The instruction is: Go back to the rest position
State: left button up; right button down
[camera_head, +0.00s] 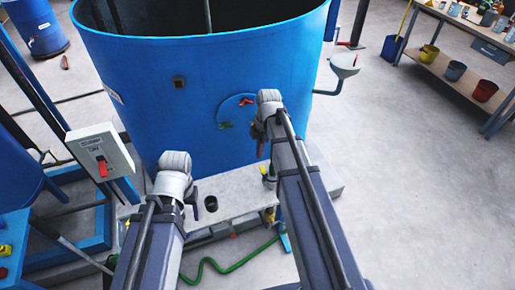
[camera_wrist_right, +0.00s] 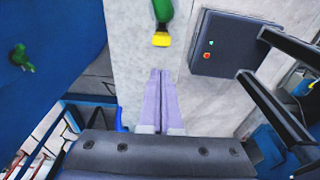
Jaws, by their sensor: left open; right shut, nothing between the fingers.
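My left gripper (camera_head: 194,207) is in the head view, low in front of the big blue tank (camera_head: 150,95) and above the grey ledge. It is mostly hidden behind its own wrist; I see nothing held in it. My right gripper (camera_head: 259,138) is further right and higher, close in front of the tank wall beside a round blue plate with a red handle (camera_head: 246,101). The right wrist view shows its two pale fingers (camera_wrist_right: 161,100) pressed together with nothing between them. No rest position marker shows.
A grey switch box with a red lever (camera_head: 101,163) stands left of my left arm. A green hose (camera_head: 225,270) lies on the floor. A bench with buckets (camera_head: 455,70) stands at the upper right. The floor on the right is clear. The right wrist view shows a dark control box (camera_wrist_right: 225,45).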

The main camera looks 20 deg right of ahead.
jog(key=s+a+f+m+h+b, duration=0.2)
jog(key=s+a+f+m+b, duration=0.2)
jog(key=s+a+m, duration=1)
jog(key=shift+s+a+f+m+h, duration=0.2)
jog(key=shift+s+a+m+h, duration=0.1)
jog(key=shift+s+a, duration=0.75)
jog(key=shift+w+a, duration=0.2)
